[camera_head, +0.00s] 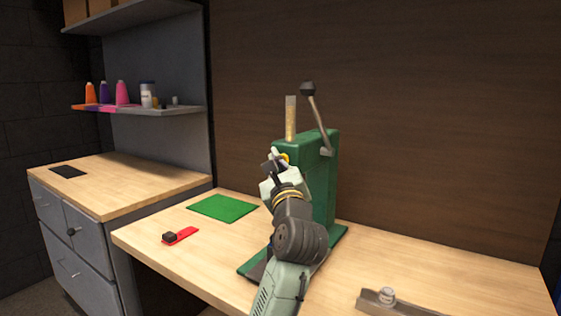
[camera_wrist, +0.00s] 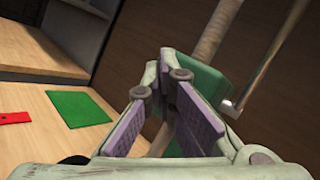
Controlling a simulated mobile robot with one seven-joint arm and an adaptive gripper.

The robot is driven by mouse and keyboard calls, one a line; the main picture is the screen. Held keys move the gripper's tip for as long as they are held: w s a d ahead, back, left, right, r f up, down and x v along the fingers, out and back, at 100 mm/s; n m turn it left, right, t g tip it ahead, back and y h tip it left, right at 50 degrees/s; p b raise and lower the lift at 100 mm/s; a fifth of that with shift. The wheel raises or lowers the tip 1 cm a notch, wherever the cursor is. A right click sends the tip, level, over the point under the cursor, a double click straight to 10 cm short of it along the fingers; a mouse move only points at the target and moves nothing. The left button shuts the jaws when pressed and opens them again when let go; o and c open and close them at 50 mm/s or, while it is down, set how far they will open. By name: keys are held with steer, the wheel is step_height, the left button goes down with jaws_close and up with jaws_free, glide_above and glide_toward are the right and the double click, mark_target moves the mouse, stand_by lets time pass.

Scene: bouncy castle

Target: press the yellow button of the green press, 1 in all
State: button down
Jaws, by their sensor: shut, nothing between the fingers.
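The green press (camera_head: 322,180) stands upright on the wooden table, with a clear tube on top and a lever with a dark knob (camera_head: 308,89) at its right. A small piece of the yellow button (camera_head: 285,157) shows at the press's upper front, just beside my gripper (camera_head: 270,163). My gripper is shut and empty, in front of the upper part of the press. In the wrist view its purple-padded fingers (camera_wrist: 178,115) point at the green press (camera_wrist: 205,88). The button is hidden there behind the fingers, and I cannot tell whether they touch it.
A green mat (camera_head: 223,207) and a red piece with a black knob (camera_head: 181,236) lie left of the press. A metal tool (camera_head: 395,303) lies at the table's front right. Drawers and a shelf with colored cones (camera_head: 121,93) stand at the left.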

steer(key=shift+w+d, duration=0.1)
stand_by(0.5)
steer(key=shift+s+a, duration=0.6)
steer(key=shift+s, duration=0.2)
steer(key=shift+s+a, duration=0.75)
steer(key=shift+s, duration=0.3)
steer(key=shift+s+a, duration=0.75)
steer(key=shift+s, duration=0.25)
steer(key=shift+a, duration=0.1)
